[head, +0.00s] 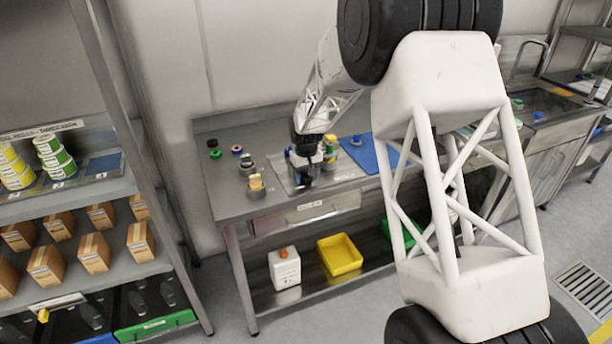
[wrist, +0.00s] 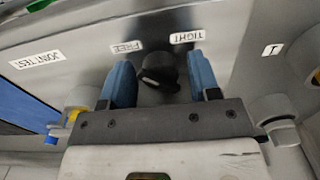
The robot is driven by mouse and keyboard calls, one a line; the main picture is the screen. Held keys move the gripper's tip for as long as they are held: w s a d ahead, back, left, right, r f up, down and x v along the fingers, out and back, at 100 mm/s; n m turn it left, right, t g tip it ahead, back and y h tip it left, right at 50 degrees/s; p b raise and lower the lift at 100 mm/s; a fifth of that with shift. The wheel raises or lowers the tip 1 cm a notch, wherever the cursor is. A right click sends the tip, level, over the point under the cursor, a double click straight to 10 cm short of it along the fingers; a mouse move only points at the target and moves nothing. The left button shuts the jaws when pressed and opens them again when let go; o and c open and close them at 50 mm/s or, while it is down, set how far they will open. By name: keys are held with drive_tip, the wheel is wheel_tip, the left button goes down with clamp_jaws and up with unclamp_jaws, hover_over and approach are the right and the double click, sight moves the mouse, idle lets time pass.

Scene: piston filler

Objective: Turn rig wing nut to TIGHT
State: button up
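The wing nut (wrist: 160,72) is a dark, rounded part on a grey rig plate. In the wrist view it sits between my two blue fingertips, with a gap on each side. My gripper (wrist: 162,80) is open around it. Two labels, upside down in this view, lie beyond the nut: FREE (wrist: 127,47) to its left and TIGHT (wrist: 187,37) to its right. I cannot tell exactly which way the nut points. In the head view my gripper (head: 304,168) is down at the rig on the bench, and the nut is hidden there.
The bench (head: 232,202) also carries several small coloured parts and a blue mat (head: 372,153). A shelf rack stands at left.

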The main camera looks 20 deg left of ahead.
drive_tip(key=c, duration=0.8)
drive_tip(key=shift+m, duration=0.8)
drive_tip(key=o, duration=0.9)
drive_tip(key=shift+r, duration=0.15)
